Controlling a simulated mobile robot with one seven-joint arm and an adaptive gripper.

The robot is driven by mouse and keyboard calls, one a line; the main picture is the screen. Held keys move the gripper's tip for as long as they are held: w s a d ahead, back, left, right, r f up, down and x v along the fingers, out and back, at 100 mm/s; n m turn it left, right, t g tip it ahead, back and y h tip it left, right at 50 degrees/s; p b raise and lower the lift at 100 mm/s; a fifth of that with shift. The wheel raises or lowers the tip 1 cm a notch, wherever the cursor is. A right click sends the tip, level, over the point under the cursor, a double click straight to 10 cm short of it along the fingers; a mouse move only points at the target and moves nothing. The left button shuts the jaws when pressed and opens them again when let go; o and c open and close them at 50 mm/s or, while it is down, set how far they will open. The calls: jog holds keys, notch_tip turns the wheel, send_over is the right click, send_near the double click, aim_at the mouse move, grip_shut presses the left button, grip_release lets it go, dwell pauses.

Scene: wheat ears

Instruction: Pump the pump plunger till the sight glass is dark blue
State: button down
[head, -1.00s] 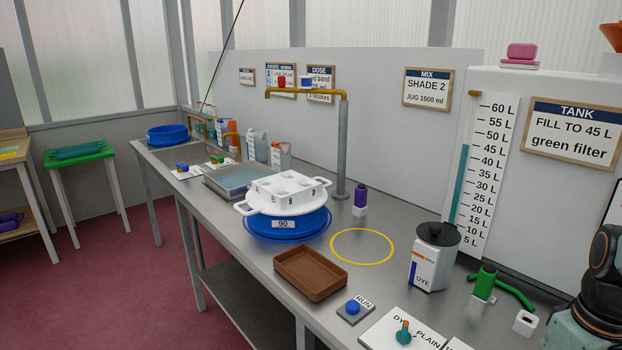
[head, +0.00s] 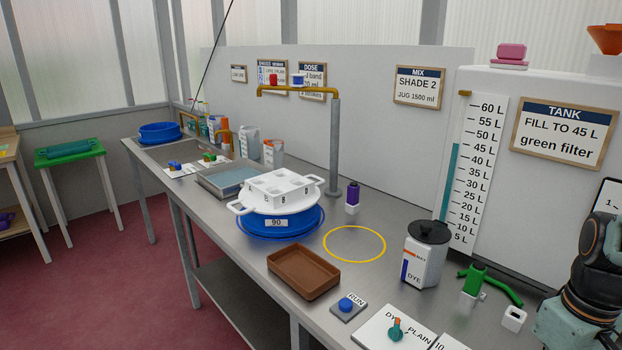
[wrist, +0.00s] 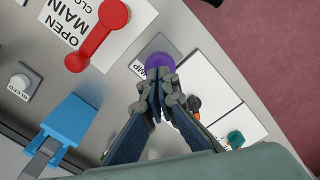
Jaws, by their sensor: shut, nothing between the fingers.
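A round purple knob (wrist: 159,62), beside a label partly reading "MP", shows just beyond my fingertips in the wrist view; it appears to be the pump plunger's top. My gripper (wrist: 157,82) is shut and empty, its fingertips overlapping the knob's near edge in the picture. I cannot tell whether they touch it. The fingers hide the lower part of the pump. In the head view only part of my arm shows at the right edge, and the pump is out of view. I cannot make out a sight glass in either view.
In the wrist view a red lever (wrist: 98,35) by an "OPEN MAIN" label and a blue part (wrist: 72,120) lie left of the fingers.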

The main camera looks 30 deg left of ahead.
notch_tip(320, 180, up, 6)
jog(key=p, duration=0.5)
dwell(0.4)
